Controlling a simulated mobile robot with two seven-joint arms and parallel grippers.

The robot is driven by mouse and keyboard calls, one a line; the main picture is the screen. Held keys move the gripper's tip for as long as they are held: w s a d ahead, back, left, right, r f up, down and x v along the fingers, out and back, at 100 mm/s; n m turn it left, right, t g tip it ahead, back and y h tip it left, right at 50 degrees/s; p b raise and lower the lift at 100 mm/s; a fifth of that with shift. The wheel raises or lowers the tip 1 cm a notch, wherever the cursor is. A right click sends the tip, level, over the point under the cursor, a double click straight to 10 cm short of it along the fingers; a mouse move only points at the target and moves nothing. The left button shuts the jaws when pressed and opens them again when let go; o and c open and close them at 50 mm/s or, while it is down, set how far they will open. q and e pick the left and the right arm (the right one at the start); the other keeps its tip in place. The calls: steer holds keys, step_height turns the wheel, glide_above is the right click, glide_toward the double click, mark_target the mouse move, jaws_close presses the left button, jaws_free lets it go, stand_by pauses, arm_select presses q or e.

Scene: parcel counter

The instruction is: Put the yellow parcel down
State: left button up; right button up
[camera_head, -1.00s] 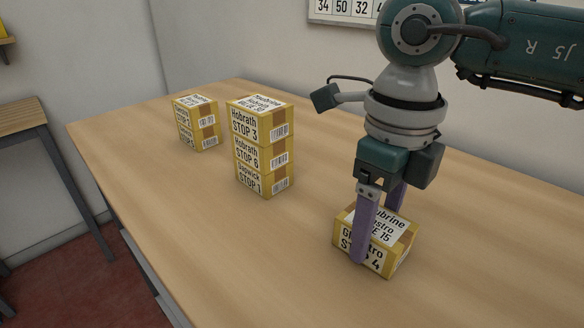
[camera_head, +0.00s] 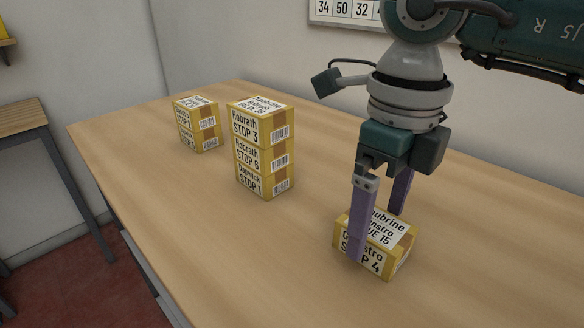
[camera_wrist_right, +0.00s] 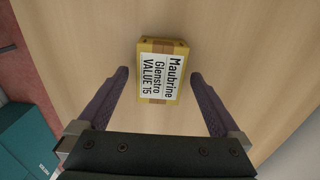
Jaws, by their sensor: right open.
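The yellow parcel (camera_head: 376,247), labelled STOP 4 on its side, rests on the wooden counter (camera_head: 240,240) at the front right. Its top label, with VALUE 15, shows in the right wrist view (camera_wrist_right: 160,75). My right gripper (camera_head: 381,232) is open, with its purple fingers on either side of the parcel and a little above the counter. In the right wrist view the right gripper (camera_wrist_right: 158,80) shows a gap between each finger and the parcel. The near finger hides part of the parcel in the head view. My left gripper is out of view.
A stack of three yellow parcels (camera_head: 262,147) stands left of the gripper. A shorter stack of two (camera_head: 196,124) stands farther back. The counter's front left is clear. A wall with a number board (camera_head: 345,10) is behind, and a small side table (camera_head: 20,118) is at left.

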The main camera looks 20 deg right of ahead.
mark_target(377, 224)
step_height(377, 224, up, 10)
steer(key=shift+r, duration=0.15)
